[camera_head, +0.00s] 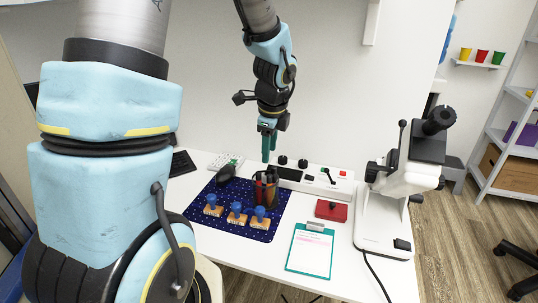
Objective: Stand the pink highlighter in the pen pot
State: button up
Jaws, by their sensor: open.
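The pen pot (264,195) is a dark pot holding several pens, some with red. It stands upright on a dark blue spotted mat (270,227) on the white desk. My gripper (268,155) points down with its teal fingers a little above and behind the pot, apart from it. It is open, and I see nothing between the fingers. I cannot make out the pink highlighter for certain. A pale pink patch shows on the clipboard (296,263), but I cannot tell what it is.
Several blue-handled stamps (237,214) stand on the mat in front of the pot. A dark mouse (226,173) is to its left. A white control box (318,184) lies behind, a red box (331,210) to the right, and a microscope (388,205) at the far right.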

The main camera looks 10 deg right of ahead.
jog(key=v, duration=1)
jog(key=s+a+f+n, duration=0.3)
jog(key=a+n, duration=0.6)
jog(key=n, duration=0.2)
jog(key=s+a+f+n+g, duration=0.1)
jog(key=s+a+f+n, duration=0.3)
jog(key=a+n, duration=0.5)
jog(key=n, duration=0.3)
jog(key=shift+f, duration=0.2)
